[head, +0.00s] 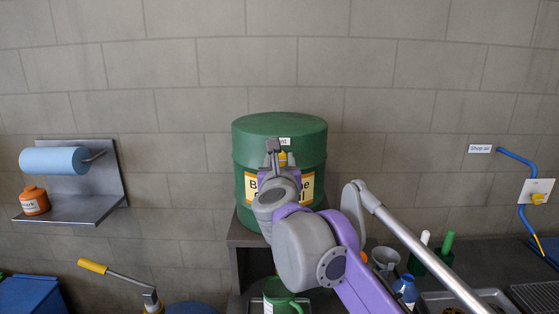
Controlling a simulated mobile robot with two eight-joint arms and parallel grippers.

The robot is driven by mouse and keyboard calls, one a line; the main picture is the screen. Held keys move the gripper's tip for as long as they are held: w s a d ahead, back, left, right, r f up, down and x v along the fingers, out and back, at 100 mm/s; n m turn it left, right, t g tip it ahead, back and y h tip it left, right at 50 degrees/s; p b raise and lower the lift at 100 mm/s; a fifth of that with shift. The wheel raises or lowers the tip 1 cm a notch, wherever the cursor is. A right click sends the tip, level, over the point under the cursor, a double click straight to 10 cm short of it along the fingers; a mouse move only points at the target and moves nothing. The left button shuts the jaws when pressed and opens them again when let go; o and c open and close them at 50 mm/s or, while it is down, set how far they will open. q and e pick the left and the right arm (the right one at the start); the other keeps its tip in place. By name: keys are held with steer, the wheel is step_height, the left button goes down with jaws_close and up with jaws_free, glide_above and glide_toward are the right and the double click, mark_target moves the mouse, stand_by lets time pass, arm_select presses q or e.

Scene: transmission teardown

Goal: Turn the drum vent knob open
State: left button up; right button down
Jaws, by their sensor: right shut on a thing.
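The green drum (247,152) stands against the wall on a dark stand. A small white vent label (285,141) is on its upper front, and a larger yellow-and-white label sits below. The yellow vent knob (284,158) shows just under the vent label, partly hidden by my right gripper. My right gripper (274,147) is at the front of the drum, shut on the vent knob. My purple and grey right arm reaches up from the lower right and covers part of the drum's front. The knob's exact angle is hard to tell. My left gripper is not in view.
A metal shelf (72,208) with a blue roll (54,160) and an orange jar (34,201) is at left. A yellow-handled lever (94,266) is lower left. A funnel, bottles and a tray crowd the right counter. A blue pipe (521,190) with a yellow valve is far right.

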steer(key=n, duration=0.3)
steer(key=shift+p, duration=0.35)
steer(key=n, duration=1.4)
steer(key=shift+a+f+b, duration=0.2)
steer(key=shift+b, duration=0.15)
steer(key=shift+n, duration=0.4)
steer(key=shift+c, duration=2)
jaws_free()
